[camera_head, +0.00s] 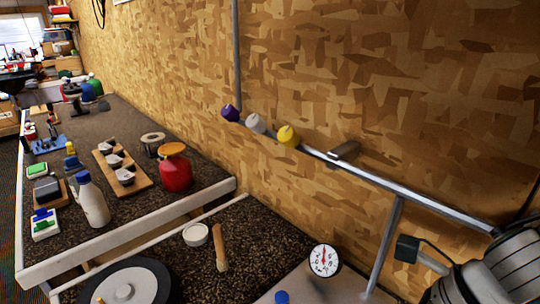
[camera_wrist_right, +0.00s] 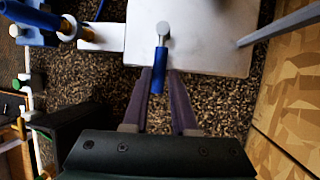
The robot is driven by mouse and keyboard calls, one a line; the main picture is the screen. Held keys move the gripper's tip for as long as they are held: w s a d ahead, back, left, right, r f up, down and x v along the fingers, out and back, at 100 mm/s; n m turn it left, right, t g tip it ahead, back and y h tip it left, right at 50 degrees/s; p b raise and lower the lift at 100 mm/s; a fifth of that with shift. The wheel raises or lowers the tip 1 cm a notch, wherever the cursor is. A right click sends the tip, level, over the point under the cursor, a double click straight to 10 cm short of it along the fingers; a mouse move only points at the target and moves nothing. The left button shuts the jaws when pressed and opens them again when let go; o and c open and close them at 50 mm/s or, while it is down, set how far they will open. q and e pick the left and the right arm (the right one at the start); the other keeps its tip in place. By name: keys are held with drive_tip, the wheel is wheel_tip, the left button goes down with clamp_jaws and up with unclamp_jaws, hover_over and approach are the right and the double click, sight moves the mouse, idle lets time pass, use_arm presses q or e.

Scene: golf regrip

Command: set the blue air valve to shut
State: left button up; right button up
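The blue air valve lever (camera_wrist_right: 158,72) shows in the right wrist view, with a round silver pivot (camera_wrist_right: 163,28) at its far end, over a pale plate. The lever points toward my right gripper (camera_wrist_right: 162,76). The gripper's two dark fingers are apart, one on each side of the lever. The left finger looks very close to it; contact cannot be told. In the head view a small blue piece (camera_head: 281,297) shows at the bottom edge; I cannot tell whether it is the valve. My right arm is at the lower right there, and my left gripper is out of view.
A dial gauge (camera_head: 323,260) stands near the pale plate. A grey rail (camera_head: 380,182) with purple, grey and yellow pieces runs along the wood wall. The bench (camera_head: 140,232) at left holds a red canister (camera_head: 175,174), a white bottle (camera_head: 93,204) and a wooden rack (camera_head: 135,182).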

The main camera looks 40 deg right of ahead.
drive_tip(key=o, duration=0.4)
drive_tip(key=p+v, duration=0.9)
drive_tip(key=v, duration=0.1)
drive_tip(key=shift+a, duration=0.15)
